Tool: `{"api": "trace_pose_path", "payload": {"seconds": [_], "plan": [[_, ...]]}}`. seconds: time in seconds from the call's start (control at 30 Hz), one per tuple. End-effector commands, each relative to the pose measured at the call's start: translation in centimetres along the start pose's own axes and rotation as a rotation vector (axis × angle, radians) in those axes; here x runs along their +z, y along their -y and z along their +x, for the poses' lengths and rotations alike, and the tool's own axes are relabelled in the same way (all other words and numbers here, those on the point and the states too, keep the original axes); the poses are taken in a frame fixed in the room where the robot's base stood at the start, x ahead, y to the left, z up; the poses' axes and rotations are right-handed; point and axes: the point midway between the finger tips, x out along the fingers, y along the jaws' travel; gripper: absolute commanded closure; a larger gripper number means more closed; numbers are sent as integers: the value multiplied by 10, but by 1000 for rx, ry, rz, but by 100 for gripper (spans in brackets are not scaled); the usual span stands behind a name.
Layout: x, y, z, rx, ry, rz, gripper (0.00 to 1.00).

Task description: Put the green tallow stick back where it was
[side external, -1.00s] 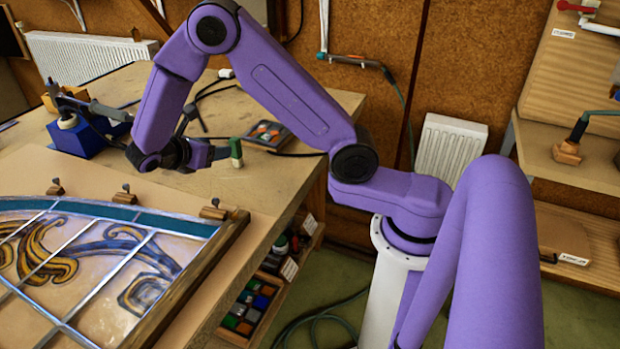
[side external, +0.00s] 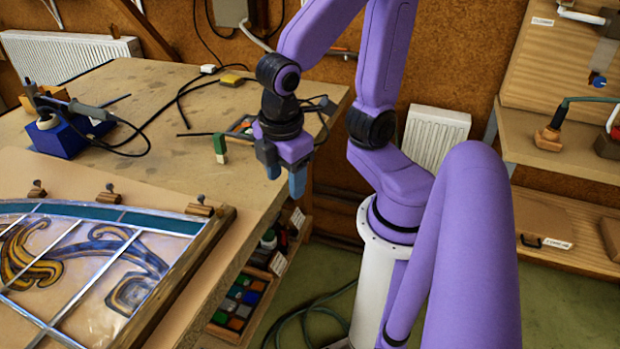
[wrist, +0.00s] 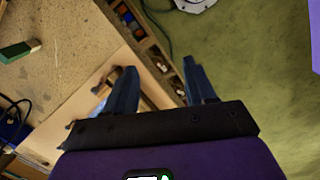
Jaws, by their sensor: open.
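The green tallow stick (side external: 220,145) stands upright on the bench near its right edge, with a paler lower end. It also shows at the upper left of the wrist view (wrist: 18,51), outside the fingers. My gripper (side external: 285,178) is to the right of the stick and apart from it, pointing down near the bench's right edge. In the wrist view its two blue fingers (wrist: 160,70) are spread with nothing between them.
The leaded panel (side external: 90,262) lies at the front left, with small wooden blocks (side external: 110,195) along its edge. A blue box with a soldering iron (side external: 68,138) stands at the back left. Glass pieces (side external: 240,300) sit on a shelf below.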

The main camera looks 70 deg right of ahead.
Motion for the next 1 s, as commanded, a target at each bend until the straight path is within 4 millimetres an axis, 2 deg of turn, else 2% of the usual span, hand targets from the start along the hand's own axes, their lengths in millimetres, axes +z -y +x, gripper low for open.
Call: {"api": "trace_pose_path", "payload": {"seconds": [0.1, 0.3, 1.0], "plan": [[11, 24, -4, -49, -68, 24, 45], [19, 42, -6, -92, -112, 44, 45], [19, 43, -7, -94, -113, 44, 45]]}}
